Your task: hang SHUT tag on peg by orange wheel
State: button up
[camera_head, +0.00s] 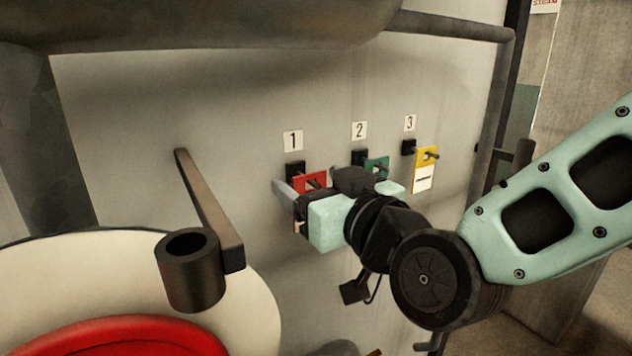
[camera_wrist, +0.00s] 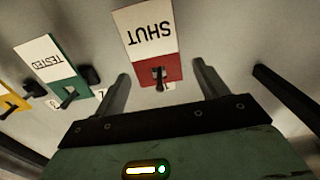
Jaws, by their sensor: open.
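The SHUT tag, white with a red top, hangs on a dark peg; the wrist view shows it (camera_wrist: 153,45) upside down. In the head view only its red part (camera_head: 313,179) shows below the number 1 label, and my gripper hides the lower part. My gripper (camera_head: 305,192) is in front of the tag; in the wrist view its fingers (camera_wrist: 163,82) are apart, one on each side of the tag's red end and peg, with nothing held. No orange wheel can be made out; a red curved rim (camera_head: 125,337) shows at the lower left.
A green TESTED tag (camera_wrist: 56,76) hangs beside it, below label 2 (camera_head: 359,130). A yellow tag (camera_head: 426,158) hangs below label 3 (camera_head: 410,123). A dark bar (camera_head: 207,205) juts from the wall, with a dark cylinder (camera_head: 192,270) beside its near end.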

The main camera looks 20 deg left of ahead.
aim_at(311, 178)
jog(key=c, duration=1.1)
jog(key=shift+r, duration=0.2)
dwell(0.4)
jog(key=shift+b+v, duration=0.3)
jog(key=shift+v, duration=0.5)
jog(key=shift+s+d, duration=0.25)
jog(key=shift+d, duration=0.05)
jog(key=shift+s+d, duration=0.2)
jog(key=shift+d, duration=0.05)
jog(key=shift+s+d, duration=0.2)
jog(key=shift+d, duration=0.05)
